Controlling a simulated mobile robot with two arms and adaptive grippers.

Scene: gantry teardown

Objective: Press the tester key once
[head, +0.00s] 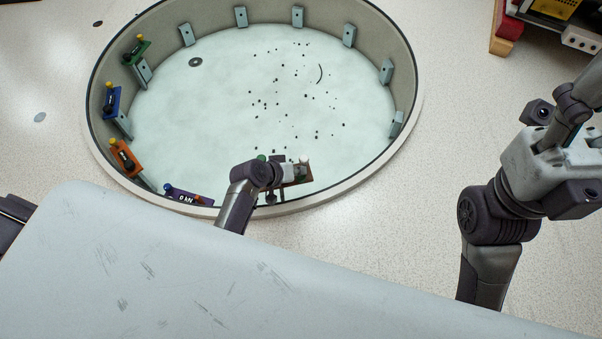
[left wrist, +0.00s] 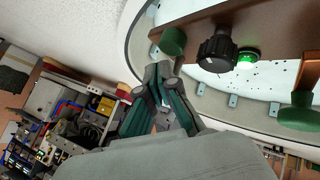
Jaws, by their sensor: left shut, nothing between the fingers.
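In the left wrist view a brown panel (left wrist: 215,20) carries a green round-topped part (left wrist: 172,41), a black ribbed knob (left wrist: 216,52) and a glowing green lamp (left wrist: 247,58). A larger green part (left wrist: 297,113) stands at its right. I cannot tell which of these is the tester key. My left gripper (left wrist: 161,72) is shut and empty, its fingertips just below the smaller green part in the picture; contact cannot be told. In the head view my left gripper (head: 297,170) is small and partly hidden by its wrist, at the ring's near edge. My right gripper is not in view.
A round walled ring (head: 406,130) with a pale floor has grey brackets along its wall. Green (head: 136,50), blue (head: 111,101), orange (head: 125,157) and purple (head: 188,197) modules sit at its left side. Small dark bits (head: 290,105) are scattered inside.

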